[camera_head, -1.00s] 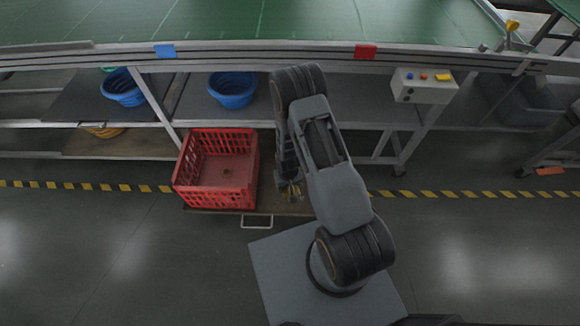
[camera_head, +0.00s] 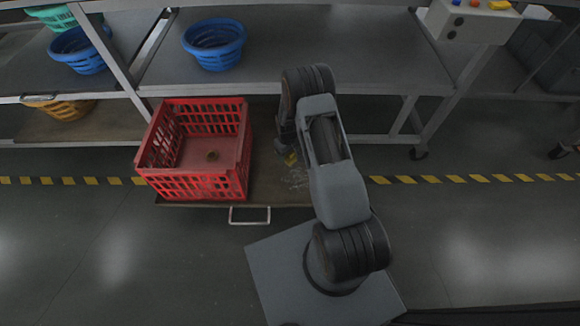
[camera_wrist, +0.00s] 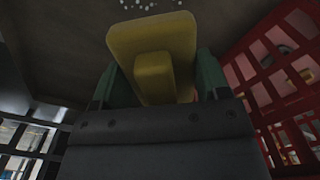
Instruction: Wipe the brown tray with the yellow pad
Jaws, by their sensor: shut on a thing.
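The brown tray (camera_head: 272,196) is a flat dark board low at the shelf's front, with a metal handle (camera_head: 250,216) at its near edge. White specks (camera_head: 295,178) lie on its bare part right of the red crate. The specks also show at the top of the wrist view (camera_wrist: 150,5). My gripper (camera_head: 287,154) is over the tray, mostly hidden behind my arm. In the wrist view its green fingers are shut on the yellow pad (camera_wrist: 152,38). The pad is close above or on the tray; I cannot tell if it touches.
Shelf legs and the shelf with a blue basket (camera_head: 214,44) rise behind. The floor in front is open.

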